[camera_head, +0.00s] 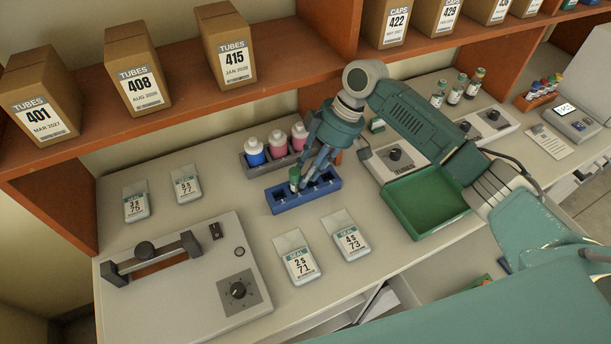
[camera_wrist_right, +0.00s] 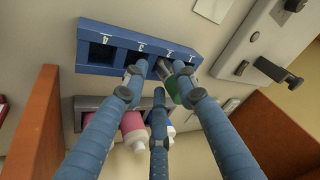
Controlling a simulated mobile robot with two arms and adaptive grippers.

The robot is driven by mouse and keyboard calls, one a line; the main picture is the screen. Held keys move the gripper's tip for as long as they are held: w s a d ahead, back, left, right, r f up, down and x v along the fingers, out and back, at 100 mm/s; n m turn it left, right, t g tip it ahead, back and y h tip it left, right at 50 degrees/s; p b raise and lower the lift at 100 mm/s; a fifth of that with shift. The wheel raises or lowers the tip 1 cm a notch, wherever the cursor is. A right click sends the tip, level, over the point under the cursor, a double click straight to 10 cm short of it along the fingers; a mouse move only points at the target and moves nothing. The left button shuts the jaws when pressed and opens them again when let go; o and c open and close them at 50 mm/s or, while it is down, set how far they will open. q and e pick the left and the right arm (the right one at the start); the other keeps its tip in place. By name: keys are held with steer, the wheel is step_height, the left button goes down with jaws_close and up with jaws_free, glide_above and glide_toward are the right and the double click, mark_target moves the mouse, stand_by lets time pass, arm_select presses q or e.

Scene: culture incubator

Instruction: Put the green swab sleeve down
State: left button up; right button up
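In the right wrist view the sleeve (camera_wrist_right: 174,90) is partly hidden by a finger, at the low-numbered end of the numbered rack (camera_wrist_right: 100,70). My right gripper (camera_head: 317,178) is low over the rack, just right of the sleeve. Its fingers (camera_wrist_right: 158,76) are spread, with no object clasped between them; whether one finger touches the sleeve is unclear. My left gripper is not in view.
A grey holder with blue- and pink-filled bottles (camera_head: 277,144) stands behind the rack. A green tray (camera_head: 424,204) lies to its right. Seal packs (camera_head: 299,260) lie in front and to the left. A sealer device (camera_head: 190,285) occupies the front left. A shelf with boxes (camera_head: 142,82) hangs above.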

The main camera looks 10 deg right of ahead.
steer(key=b+v, duration=0.1)
steer(key=v, duration=0.9)
steer(key=shift+b, duration=0.3)
steer(key=shift+r, duration=0.2)
